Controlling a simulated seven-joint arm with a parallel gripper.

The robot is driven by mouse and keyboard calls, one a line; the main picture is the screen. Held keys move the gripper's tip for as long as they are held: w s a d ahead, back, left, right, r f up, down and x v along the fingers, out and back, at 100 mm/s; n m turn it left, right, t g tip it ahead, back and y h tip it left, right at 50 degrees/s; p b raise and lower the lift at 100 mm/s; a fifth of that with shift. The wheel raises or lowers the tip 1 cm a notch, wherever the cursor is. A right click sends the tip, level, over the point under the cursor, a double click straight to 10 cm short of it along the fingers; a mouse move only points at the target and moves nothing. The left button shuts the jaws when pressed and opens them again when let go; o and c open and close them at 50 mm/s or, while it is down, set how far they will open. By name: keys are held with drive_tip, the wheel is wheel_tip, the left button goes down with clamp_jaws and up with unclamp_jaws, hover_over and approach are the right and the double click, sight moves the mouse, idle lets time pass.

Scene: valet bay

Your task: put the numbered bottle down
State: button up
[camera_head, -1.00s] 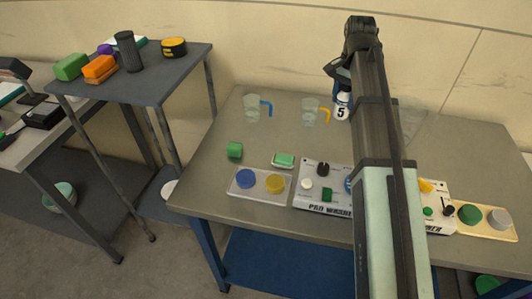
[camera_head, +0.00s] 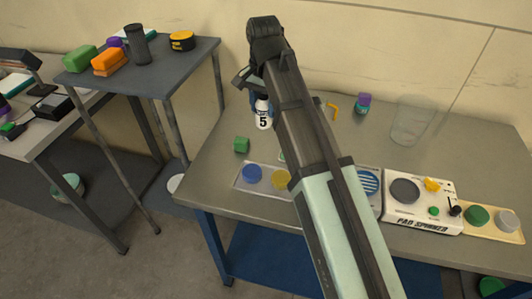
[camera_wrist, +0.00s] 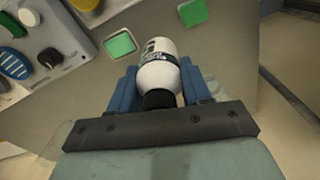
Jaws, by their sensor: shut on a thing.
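The numbered bottle (camera_head: 263,115) is white with a dark band and a black "5". It looks upright in the head view, over the back left part of the grey table (camera_head: 215,160). My gripper (camera_head: 258,103) is shut on it. In the wrist view, the blue fingers of my gripper (camera_wrist: 160,75) stand on both sides of the bottle (camera_wrist: 158,82), with its dark cap towards the camera. I cannot tell whether its base touches the table.
A green cube (camera_head: 241,145) stands left of my arm, behind a tray with blue (camera_head: 252,173) and yellow (camera_head: 281,179) discs. A purple-lidded jar (camera_head: 362,103), clear glass (camera_head: 408,125) and pad spinner (camera_head: 418,205) stand to the right. The table's left edge is close.

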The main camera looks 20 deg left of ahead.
drive_tip(key=shift+s+d+f+m, duration=0.15)
drive_tip(key=shift+s+d+m, duration=0.25)
drive_tip(key=shift+d, duration=0.05)
drive_tip(key=shift+m, duration=0.8)
drive_tip(key=shift+s+f, duration=0.1)
drive_tip(key=shift+f, duration=4.95)
drive_tip(key=shift+f, duration=0.1)
drive_tip(key=o, duration=1.2)
drive_tip(key=shift+c, duration=0.2)
wheel_tip(320, 180, up, 12)
drive_tip(key=shift+r, duration=0.15)
